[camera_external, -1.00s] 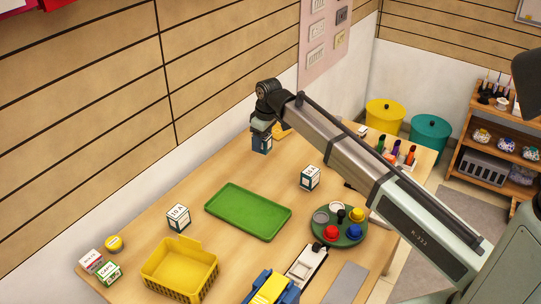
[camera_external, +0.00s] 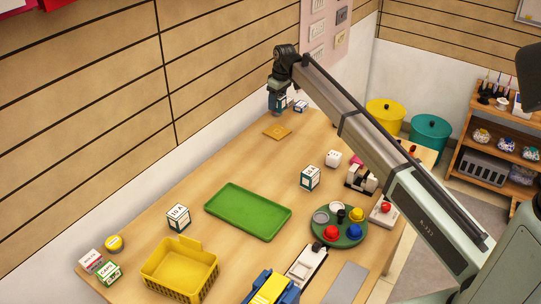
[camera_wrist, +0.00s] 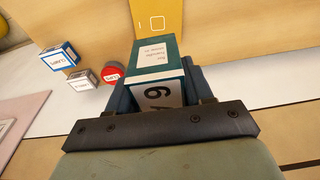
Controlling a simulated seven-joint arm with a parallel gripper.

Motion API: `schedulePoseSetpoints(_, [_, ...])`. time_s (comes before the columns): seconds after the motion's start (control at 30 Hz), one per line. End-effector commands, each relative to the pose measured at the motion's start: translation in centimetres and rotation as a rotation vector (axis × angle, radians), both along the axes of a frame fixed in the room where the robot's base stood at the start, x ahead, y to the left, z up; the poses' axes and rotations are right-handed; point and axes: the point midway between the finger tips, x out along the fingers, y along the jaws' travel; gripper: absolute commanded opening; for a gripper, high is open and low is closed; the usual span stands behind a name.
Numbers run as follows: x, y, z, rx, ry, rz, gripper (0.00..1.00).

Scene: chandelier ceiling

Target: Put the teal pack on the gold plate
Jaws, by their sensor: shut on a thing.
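My gripper (camera_external: 278,91) is shut on the teal pack (camera_external: 277,104) and holds it in the air near the far end of the table. In the wrist view the teal pack (camera_wrist: 156,58) sits between the fingers of my gripper (camera_wrist: 157,88), showing a white label and a white face with a large digit. The gold plate (camera_external: 277,131) lies flat on the table, just below the pack in the external picture, and looks bare. In the wrist view the gold plate (camera_wrist: 172,20) is partly cut off beyond the pack's top edge. The pack is apart from it.
A small blue-and-white box (camera_external: 300,106) stands by the far edge. A white cube (camera_external: 333,158), another labelled box (camera_external: 310,178), a green tray (camera_external: 248,211) and a round green tray (camera_external: 339,240) with coloured pieces are nearer. The wall runs along the table's left.

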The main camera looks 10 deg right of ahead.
Motion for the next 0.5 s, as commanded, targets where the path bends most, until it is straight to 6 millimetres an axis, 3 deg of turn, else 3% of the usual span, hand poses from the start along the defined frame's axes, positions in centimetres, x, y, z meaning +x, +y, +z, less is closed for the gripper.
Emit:
schedulePoseSetpoints(0.17, [-0.2,0.0,-0.9,-0.003,-0.003,0.035,0.20])
schedulePoseSetpoints(0.5, [-0.2,0.0,-5.8,-0.003,-0.003,0.036,0.20])
